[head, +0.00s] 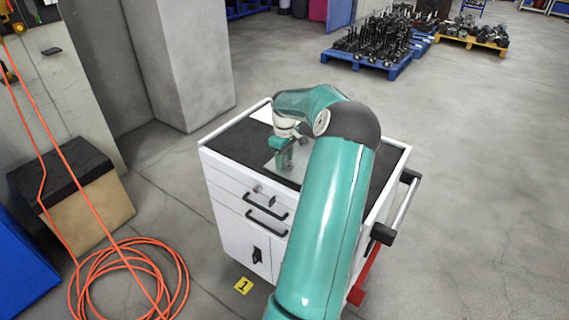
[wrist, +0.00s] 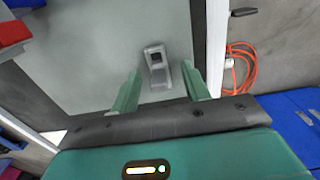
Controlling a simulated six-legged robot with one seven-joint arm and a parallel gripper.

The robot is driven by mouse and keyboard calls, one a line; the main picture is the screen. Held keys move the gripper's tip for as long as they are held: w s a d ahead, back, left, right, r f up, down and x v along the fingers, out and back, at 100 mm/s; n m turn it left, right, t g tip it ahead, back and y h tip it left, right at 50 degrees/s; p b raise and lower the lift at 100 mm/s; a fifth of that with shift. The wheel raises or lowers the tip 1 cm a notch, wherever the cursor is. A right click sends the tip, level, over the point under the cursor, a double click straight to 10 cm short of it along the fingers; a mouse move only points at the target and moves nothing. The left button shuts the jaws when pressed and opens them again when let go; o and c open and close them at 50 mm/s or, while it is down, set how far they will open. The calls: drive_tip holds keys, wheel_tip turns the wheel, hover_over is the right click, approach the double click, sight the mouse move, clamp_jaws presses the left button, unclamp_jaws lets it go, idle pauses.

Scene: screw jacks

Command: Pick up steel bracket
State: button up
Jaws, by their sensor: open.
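The steel bracket (wrist: 154,56) is a small grey angled piece with a dark opening near its upper end. In the wrist view it lies on a flat grey plate (wrist: 100,50), between and slightly beyond the fingertips. My gripper (wrist: 160,70) is open, with one green finger on each side of the bracket and gaps visible. In the head view my gripper (head: 284,160) points down over the cart top, close to the plate (head: 268,160). My arm and gripper hide the bracket there.
The white drawer cart (head: 228,208) has a black top (head: 235,145) with a raised white rim. An orange hose (head: 130,275) lies coiled on the floor at the left. Blue pallets (head: 365,62) with dark parts stand far back. The floor right of the cart is clear.

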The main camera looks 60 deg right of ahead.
drive_tip(key=shift+f, duration=0.1)
drive_tip(key=shift+c, duration=0.3)
clamp_jaws()
